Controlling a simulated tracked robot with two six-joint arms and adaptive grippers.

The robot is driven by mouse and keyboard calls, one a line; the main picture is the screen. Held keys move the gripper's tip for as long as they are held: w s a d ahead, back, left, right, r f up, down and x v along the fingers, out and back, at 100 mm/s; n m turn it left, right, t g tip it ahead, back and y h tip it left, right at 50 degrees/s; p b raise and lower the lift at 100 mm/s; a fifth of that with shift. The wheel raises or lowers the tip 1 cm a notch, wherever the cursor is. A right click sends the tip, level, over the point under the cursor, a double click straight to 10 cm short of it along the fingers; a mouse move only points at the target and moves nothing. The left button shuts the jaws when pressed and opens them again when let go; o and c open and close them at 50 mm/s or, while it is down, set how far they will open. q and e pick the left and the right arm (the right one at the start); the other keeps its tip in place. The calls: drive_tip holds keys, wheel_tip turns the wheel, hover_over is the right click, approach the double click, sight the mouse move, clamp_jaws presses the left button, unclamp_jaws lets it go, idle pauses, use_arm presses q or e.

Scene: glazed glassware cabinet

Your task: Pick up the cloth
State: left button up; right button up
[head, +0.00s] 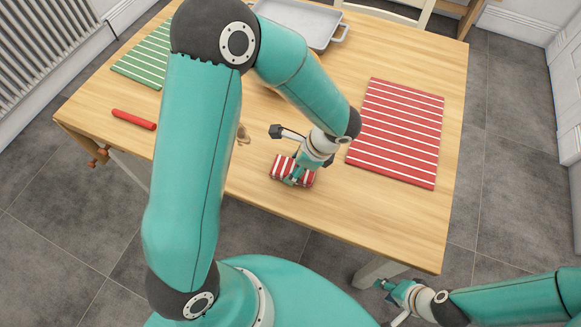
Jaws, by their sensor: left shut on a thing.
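The cloth (279,167) is a small folded bundle with red and white stripes, near the front edge of the wooden table. My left gripper (297,179) reaches down onto it and is shut on it. The gripper covers part of the cloth, and I cannot tell whether the cloth is clear of the table. My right gripper (382,285) is low at the bottom right, off the table's front edge, away from the cloth. Its fingers are too small to tell whether they are open.
A red striped mat (398,133) lies right of the cloth on the table (330,220). A green striped mat (145,57), a red stick-like object (134,119) and a small wooden item (243,135) are to the left. A grey tray (300,20) stands at the back.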

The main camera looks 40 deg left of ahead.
use_arm(q)
drive_tip(key=shift+c, duration=0.7)
drive_tip(key=shift+r, duration=0.2)
wheel_tip(320, 180, up, 20)
drive_tip(key=p, duration=0.1)
drive_tip(key=shift+f, duration=0.15)
